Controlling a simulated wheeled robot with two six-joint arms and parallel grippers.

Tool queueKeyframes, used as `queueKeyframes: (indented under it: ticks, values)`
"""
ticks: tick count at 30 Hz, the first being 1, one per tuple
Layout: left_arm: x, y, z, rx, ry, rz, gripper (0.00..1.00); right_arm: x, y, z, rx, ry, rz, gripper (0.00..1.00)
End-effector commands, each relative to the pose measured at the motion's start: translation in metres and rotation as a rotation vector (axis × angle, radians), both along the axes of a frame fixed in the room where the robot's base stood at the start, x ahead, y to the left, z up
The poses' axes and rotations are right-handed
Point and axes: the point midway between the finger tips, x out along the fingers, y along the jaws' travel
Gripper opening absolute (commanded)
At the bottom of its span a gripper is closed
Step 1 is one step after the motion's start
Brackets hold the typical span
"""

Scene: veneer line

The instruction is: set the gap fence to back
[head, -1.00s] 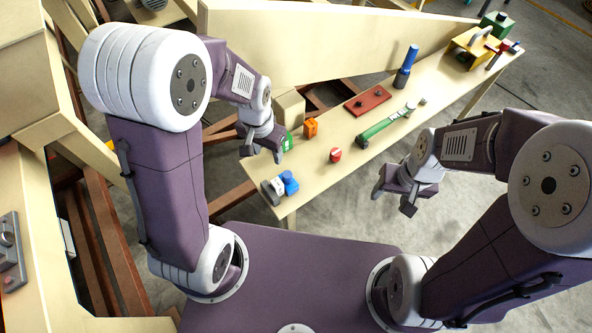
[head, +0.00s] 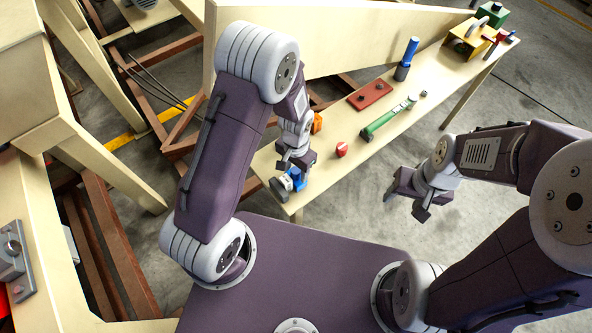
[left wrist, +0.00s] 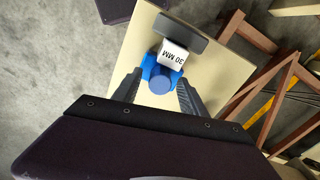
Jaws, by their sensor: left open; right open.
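A blue fixture with a round knob (left wrist: 160,84), a white label block reading "30 MM" (left wrist: 172,55) and a dark grey bar (left wrist: 183,28) sits at the near end of the workbench. No part is labelled as the gap fence; this fixture may be it. In the head view the blue part (head: 298,180) shows just below my left gripper (head: 297,160). My left gripper is open; in the left wrist view its fingers (left wrist: 158,93) appear on either side of the blue knob. I cannot tell whether they touch it. My right gripper (head: 408,202) is open and empty, off the bench's right side.
The pale workbench (head: 350,175) also carries a red knob (head: 342,149), an orange piece (head: 317,123), a green bar (head: 388,122), a red plate (head: 371,95), a blue-topped handle (head: 408,58) and a yellow box (head: 470,42). A tall pale panel (head: 330,40) stands behind.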

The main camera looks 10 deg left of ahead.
Motion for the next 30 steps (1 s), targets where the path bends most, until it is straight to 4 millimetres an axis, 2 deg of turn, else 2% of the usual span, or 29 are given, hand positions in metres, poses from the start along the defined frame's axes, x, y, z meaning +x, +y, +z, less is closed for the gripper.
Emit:
queueKeyframes:
  ticks: [3, 10, 11, 15, 16, 30]
  values:
    - [-0.0002, 0.0001, -0.0083, 0.000, 0.000, 0.000, 0.50, 0.0000, 0.0000, -0.0001, 0.000, 0.000, 0.000, 0.57]
    - [0.0002, 0.0000, -0.0093, 0.000, -0.001, 0.000, 0.50, 0.0000, 0.0000, -0.0001, 0.000, 0.000, 0.000, 0.57]
    - [0.0002, 0.0000, -0.0093, 0.000, -0.001, 0.000, 0.45, 0.0000, 0.0000, -0.0001, 0.000, 0.000, 0.000, 0.57]
    - [0.0002, 0.0000, -0.0092, 0.000, -0.001, 0.000, 0.06, 0.0000, 0.0000, -0.0001, 0.000, 0.000, 0.000, 0.57]
    - [0.0003, 0.0000, -0.0091, 0.000, -0.001, 0.000, 0.00, 0.0000, 0.0000, -0.0001, 0.000, 0.000, 0.000, 0.57]
    - [0.0004, -0.0001, -0.0089, -0.001, -0.002, 0.000, 0.00, 0.0000, 0.0000, -0.0001, 0.000, 0.000, 0.000, 0.57]
